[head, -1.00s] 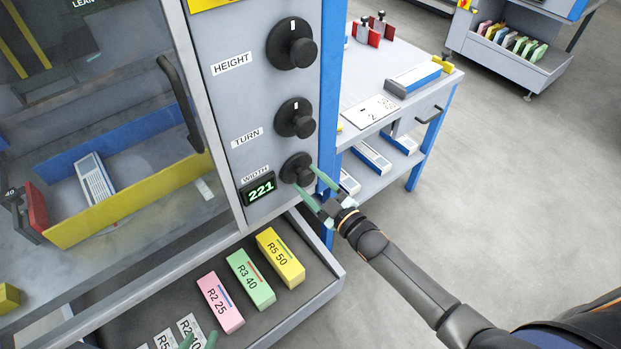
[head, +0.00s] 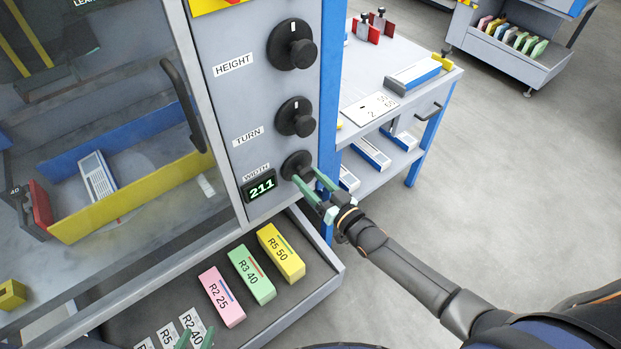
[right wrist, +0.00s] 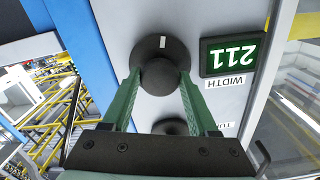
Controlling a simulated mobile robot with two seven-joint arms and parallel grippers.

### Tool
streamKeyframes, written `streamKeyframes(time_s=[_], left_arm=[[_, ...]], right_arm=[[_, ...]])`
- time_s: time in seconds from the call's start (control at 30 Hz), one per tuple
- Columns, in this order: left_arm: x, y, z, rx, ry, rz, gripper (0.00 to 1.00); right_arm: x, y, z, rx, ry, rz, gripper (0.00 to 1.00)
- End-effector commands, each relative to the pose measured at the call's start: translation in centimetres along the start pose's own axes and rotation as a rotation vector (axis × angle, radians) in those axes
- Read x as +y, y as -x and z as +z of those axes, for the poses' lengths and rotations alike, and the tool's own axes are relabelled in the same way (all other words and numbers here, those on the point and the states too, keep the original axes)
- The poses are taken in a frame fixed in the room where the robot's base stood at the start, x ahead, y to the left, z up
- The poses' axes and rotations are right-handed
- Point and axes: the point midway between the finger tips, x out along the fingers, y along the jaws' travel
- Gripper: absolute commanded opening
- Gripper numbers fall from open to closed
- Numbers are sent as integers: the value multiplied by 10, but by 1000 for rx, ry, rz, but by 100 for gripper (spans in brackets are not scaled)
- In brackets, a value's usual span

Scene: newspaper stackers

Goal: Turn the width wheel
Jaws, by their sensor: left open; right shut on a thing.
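The black width wheel (head: 297,167) sits lowest of three knobs on the grey panel, beside the WIDTH label. Its green display (head: 261,187) reads 211. My right gripper (head: 308,180) is shut on the wheel's knob, one green finger on each side. In the right wrist view the knob (right wrist: 160,76) sits between the two fingertips (right wrist: 160,82), with a white mark on the disc behind it. The display (right wrist: 232,54) also shows there. My left gripper (head: 196,340) shows only as green fingertips at the bottom edge, apart, over the block tray.
The turn wheel (head: 296,117) and height wheel (head: 292,45) are above on the same panel. A tray (head: 325,274) below holds several labelled blocks. A glass door with a black handle (head: 184,105) is left. A workbench (head: 441,88) stands right; open floor lies beyond.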

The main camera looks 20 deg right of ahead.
Motion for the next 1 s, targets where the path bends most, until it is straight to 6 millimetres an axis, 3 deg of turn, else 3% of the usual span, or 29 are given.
streamKeyframes(time_s=[0.77, 0.8, 1.0], left_arm=[[0, 0, 2, -5, 1, -1, 50], [0, 0, 2, -5, 1, -1, 50], [0, 0, 2, -5, 1, 0, 50]], right_arm=[[0, 0, 0, 0, -102, 0, 4], [0, 0, 0, 0, -102, 0, 63], [0, 0, 0, 0, -101, 0, 85]])
